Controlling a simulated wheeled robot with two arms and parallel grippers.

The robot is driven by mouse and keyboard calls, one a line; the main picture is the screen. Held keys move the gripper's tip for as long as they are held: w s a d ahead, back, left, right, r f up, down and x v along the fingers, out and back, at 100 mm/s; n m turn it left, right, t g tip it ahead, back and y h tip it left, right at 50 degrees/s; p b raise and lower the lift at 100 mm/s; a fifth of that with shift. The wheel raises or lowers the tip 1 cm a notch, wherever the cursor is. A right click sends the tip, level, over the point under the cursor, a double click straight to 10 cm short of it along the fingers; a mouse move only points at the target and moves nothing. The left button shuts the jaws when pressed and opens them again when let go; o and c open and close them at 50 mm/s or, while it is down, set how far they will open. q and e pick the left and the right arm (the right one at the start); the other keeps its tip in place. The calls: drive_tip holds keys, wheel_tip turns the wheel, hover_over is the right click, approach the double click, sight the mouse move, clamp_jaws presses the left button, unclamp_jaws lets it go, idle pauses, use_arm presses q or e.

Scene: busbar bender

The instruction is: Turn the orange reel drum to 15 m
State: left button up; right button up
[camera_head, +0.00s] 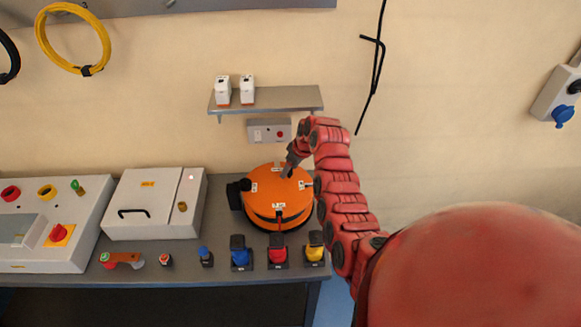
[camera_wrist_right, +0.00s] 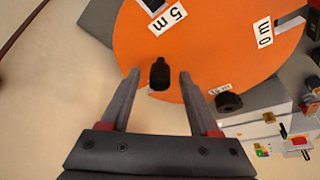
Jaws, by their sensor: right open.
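The orange reel drum (camera_head: 268,190) lies flat on the bench against the wall, with small white labels around its top. In the right wrist view the drum (camera_wrist_right: 200,50) shows a "5 m" label (camera_wrist_right: 169,19) and a "0 m" label (camera_wrist_right: 264,32); another label near the rim is too small to read. My right gripper (camera_head: 288,172) is at the drum's back right part. In its wrist view the gripper (camera_wrist_right: 158,76) is open, with a black upright knob (camera_wrist_right: 159,75) between its fingers, with gaps on both sides. My left gripper is not in view.
A black block (camera_head: 238,194) adjoins the drum's left side. Blue (camera_head: 240,254), red (camera_head: 278,252) and yellow (camera_head: 314,248) connectors stand in front. A white cabinet (camera_head: 150,205) is at left. A grey shelf (camera_head: 270,99) and a grey wall box (camera_head: 268,130) are above the drum.

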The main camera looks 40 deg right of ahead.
drive_tip(key=shift+c, duration=0.3)
clamp_jaws()
idle(1.2)
